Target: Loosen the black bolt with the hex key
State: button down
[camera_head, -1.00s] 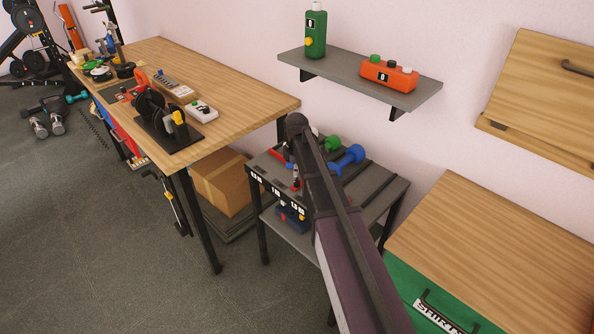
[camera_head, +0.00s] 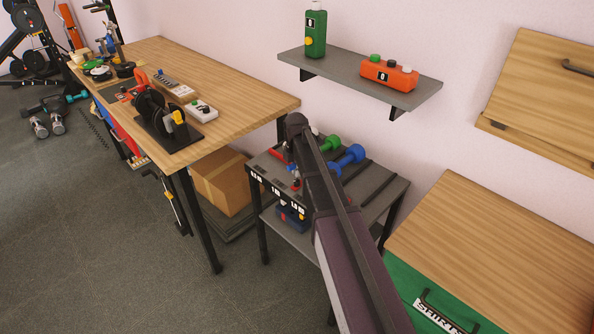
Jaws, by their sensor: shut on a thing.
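My arm crosses the picture from the bottom to a grey rack table (camera_head: 385,185) and bends down at its black upper end. My gripper (camera_head: 294,170) shows only as a small, partly covered patch beside the arm, low over the left part of that table. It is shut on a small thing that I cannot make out. I cannot pick out the black bolt or the hex key. A blue dumbbell (camera_head: 347,158) and a green dumbbell (camera_head: 331,142) lie on the table, partly behind my arm.
A wooden workbench (camera_head: 245,95) at the left carries a black reel stand (camera_head: 180,142). A cardboard box (camera_head: 222,182) is below it. A wall shelf (camera_head: 430,92) holds a green bottle (camera_head: 316,32) and an orange box (camera_head: 388,75). A wooden-topped green cabinet (camera_head: 500,240) stands at the right.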

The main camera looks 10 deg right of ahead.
jog(key=c, duration=0.7)
grip_release()
jog(key=shift+s+a+r+m, duration=0.1)
jog(key=shift+s+a+m, duration=0.15)
jog(key=shift+a+m, duration=0.35)
jog(key=shift+s+a+r+m, duration=0.1)
jog(key=shift+s+a+m, duration=0.15)
jog(key=shift+a, duration=0.65)
jog(key=shift+s+a+r+m, duration=0.1)
jog(key=shift+s+a+m, duration=0.1)
jog(key=shift+a+m, duration=0.4)
jog(key=s+d+r+m+p, duration=0.1)
jog(key=s+r+m+p, duration=0.1)
jog(key=s+m, duration=0.4)
jog(key=s+d+r+m+p, duration=0.2)
jog(key=s+r+m+p, duration=0.1)
jog(key=s+m, duration=0.4)
jog(key=s+d+r+m+p, duration=0.1)
jog(key=s+r+m+p, duration=0.1)
jog(key=s+m, duration=0.5)
jog(key=shift+s+d+r+p, duration=0.15)
jog(key=shift+s+p, duration=0.15)
jog(key=shift+s, duration=0.15)
jog(key=shift+s+d+r+p, duration=0.15)
jog(key=shift+s+p, duration=0.1)
jog(key=shift+s, duration=0.15)
